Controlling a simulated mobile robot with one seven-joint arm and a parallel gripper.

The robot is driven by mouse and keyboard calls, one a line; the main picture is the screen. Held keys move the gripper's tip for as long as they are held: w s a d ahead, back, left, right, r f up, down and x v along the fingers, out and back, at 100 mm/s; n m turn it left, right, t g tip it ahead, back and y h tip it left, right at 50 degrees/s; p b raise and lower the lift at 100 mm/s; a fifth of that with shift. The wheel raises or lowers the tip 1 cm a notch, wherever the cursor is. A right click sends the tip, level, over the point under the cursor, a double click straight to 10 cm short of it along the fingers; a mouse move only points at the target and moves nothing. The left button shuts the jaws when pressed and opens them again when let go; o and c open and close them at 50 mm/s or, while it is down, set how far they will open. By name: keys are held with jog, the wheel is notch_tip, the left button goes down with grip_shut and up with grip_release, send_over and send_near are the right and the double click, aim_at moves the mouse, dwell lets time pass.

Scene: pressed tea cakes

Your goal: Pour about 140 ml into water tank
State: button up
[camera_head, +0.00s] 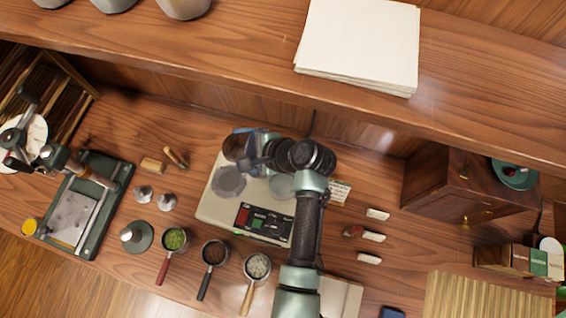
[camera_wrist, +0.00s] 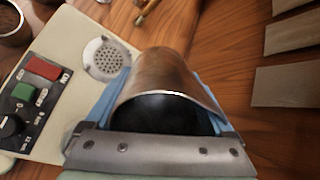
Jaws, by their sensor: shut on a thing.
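My gripper (camera_head: 250,148) is shut on a brownish metal vessel (camera_wrist: 165,75), with a blue finger on each side in the wrist view. The vessel's mouth faces the wrist camera and its inside is dark, so I cannot tell its liquid level. In the head view the vessel (camera_head: 236,147) is above the back edge of a cream machine (camera_head: 212,213). The machine has a control panel (camera_head: 263,223) with red and green buttons and round grey discs (camera_head: 229,181) on top. A perforated disc (camera_wrist: 107,58) shows in the wrist view. I cannot tell which part is the water tank.
Three handled cups with green (camera_head: 175,239), dark (camera_head: 214,252) and pale (camera_head: 257,266) contents stand in front of the machine. A green press (camera_head: 90,200) is at left. Small pale blocks (camera_head: 373,237) and a wooden cabinet (camera_head: 450,185) are at right. A shelf (camera_head: 240,50) overhangs the back.

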jog(key=shift+f+g+h+p, duration=0.15)
jog(key=shift+g+h+p, duration=0.35)
jog(key=shift+p, duration=0.45)
jog(key=f+h, duration=0.1)
jog(key=f, duration=0.1)
jog(key=a+f+g+h, duration=0.1)
jog(key=f, duration=0.1)
jog(key=f+g+h+b, duration=0.1)
jog(key=f, duration=0.1)
jog(key=shift+w+a+f+h, duration=0.15)
jog(key=shift+w+f+h, duration=0.15)
jog(key=shift+w+h, duration=0.1)
jog(key=shift+w+a+r+h+p, duration=0.1)
jog(key=shift+a+r+h+p, duration=0.15)
jog(key=shift+h+p, duration=0.15)
jog(key=shift+f+g+h+b, duration=0.4)
jog(key=shift+g+h+b, duration=0.1)
jog(key=shift+g+h, duration=0.1)
jog(key=shift+w+a+f+g+h+b, duration=0.15)
jog(key=shift+g+h+b, duration=0.25)
jog(key=shift+h+b, duration=0.2)
